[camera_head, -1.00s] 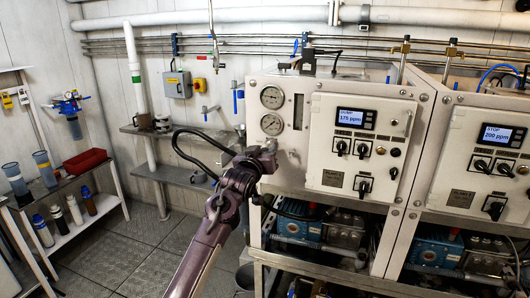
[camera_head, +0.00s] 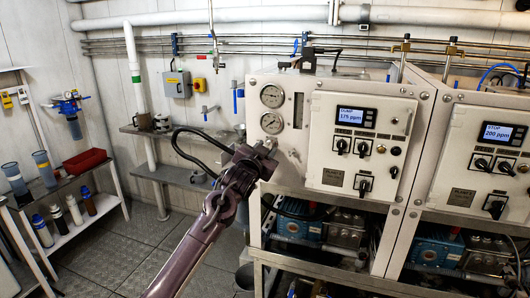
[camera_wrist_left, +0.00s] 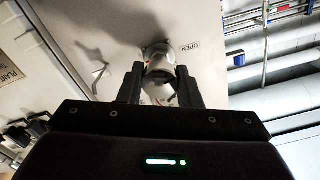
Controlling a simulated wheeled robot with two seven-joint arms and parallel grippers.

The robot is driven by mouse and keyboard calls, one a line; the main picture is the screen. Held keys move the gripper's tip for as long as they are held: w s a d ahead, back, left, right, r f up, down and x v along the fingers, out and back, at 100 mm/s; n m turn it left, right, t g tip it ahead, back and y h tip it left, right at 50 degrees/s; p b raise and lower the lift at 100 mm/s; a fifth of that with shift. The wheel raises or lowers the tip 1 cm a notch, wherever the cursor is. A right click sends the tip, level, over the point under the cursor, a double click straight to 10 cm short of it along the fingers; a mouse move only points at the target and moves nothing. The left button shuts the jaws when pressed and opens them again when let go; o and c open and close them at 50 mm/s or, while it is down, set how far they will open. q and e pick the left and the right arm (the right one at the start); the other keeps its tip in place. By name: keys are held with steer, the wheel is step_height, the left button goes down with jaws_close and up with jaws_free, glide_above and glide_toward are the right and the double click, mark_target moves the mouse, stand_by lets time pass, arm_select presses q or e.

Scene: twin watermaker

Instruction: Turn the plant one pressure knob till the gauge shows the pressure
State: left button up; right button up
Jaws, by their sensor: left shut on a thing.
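Plant one is the left white cabinet (camera_head: 312,180) with a display reading 175 ppm (camera_head: 350,115). Two round gauges, the upper (camera_head: 271,97) and the lower (camera_head: 271,123), sit on its left front panel; their needles are too small to read. My left gripper (camera_head: 268,147) is at this panel, just below the lower gauge, and hides the knob in the head view. In the left wrist view, the grey metal knob (camera_wrist_left: 158,54) sits between the fingers of my left gripper (camera_wrist_left: 159,76), which are shut on it. A label "OPEN" is beside it. My right gripper is out of view.
A second cabinet (camera_head: 462,165) showing 200 ppm stands at the right. Blue pumps (camera_head: 300,223) sit below the panels. The floor between is clear.

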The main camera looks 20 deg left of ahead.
arm_select(q)
steer(key=m, duration=0.3)
steer(key=shift+m+b, duration=0.4)
steer(key=m+b, duration=0.1)
steer(key=m, duration=0.2)
steer(key=shift+m, duration=0.3)
steer(key=m+b, duration=0.1)
steer(key=m, duration=0.1)
steer(key=shift+f+m, duration=0.1)
steer(key=shift+m, duration=0.2)
steer(key=m+b, duration=0.2)
steer(key=m, duration=0.1)
steer(key=shift+m, duration=0.4)
steer(key=m+b, duration=0.4)
steer(key=m, duration=0.2)
steer(key=shift+f, duration=0.1)
steer(key=m+b, duration=0.2)
steer(key=m, duration=0.2)
steer(key=shift+b, duration=0.3)
steer(key=shift+m+b, duration=0.65)
steer(key=shift+m, duration=0.75)
